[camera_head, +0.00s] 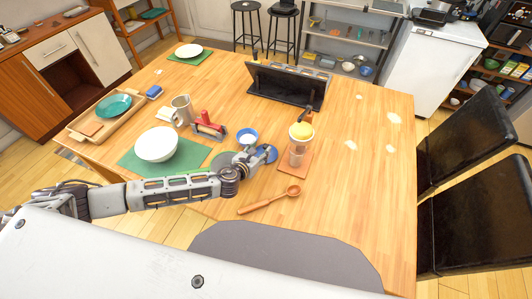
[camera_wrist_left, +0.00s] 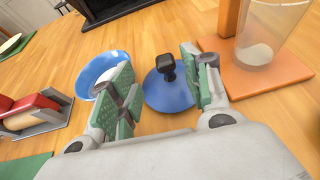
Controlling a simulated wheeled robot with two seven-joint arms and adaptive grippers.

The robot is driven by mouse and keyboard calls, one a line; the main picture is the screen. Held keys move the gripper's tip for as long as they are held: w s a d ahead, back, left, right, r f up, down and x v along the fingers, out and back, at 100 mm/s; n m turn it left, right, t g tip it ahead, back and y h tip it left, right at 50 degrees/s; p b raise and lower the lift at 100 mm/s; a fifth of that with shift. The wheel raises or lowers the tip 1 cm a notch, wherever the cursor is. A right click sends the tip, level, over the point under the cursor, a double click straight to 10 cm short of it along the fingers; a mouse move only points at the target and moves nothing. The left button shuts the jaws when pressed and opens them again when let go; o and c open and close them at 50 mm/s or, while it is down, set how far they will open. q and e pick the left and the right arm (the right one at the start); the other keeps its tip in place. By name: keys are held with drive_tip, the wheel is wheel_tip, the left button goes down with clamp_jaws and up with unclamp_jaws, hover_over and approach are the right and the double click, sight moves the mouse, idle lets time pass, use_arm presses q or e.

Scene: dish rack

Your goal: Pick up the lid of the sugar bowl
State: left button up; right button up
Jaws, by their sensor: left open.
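The sugar bowl lid (camera_wrist_left: 172,94) is a blue disc with a black knob (camera_wrist_left: 166,66), lying on the wooden table. In the wrist view it is between the two green-padded fingers of my left gripper (camera_wrist_left: 160,70), which is open and holds nothing. In the head view my left gripper (camera_head: 262,154) is low over the table, and it partly hides the lid (camera_head: 268,146). The sugar bowl (camera_head: 247,136), blue and open, stands just left of the lid; it also shows in the wrist view (camera_wrist_left: 92,72). My right gripper is not in view.
A red-handled item (camera_head: 207,122), mug (camera_head: 182,110) and white bowl (camera_head: 156,144) lie left. A wooden spoon (camera_head: 268,200) is in front, a black rack (camera_head: 285,86) behind. The table's right side is mostly clear.

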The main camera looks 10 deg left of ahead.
sight(265, 148)
use_arm(q)
drive_tip(key=shift+w, duration=0.1)
drive_tip(key=shift+d+x, duration=0.2)
drive_tip(key=shift+x, duration=0.6)
drive_tip(key=shift+d+x, duration=0.2)
drive_tip(key=shift+x, duration=1.45)
drive_tip(key=shift+f, duration=0.1)
clamp_jaws()
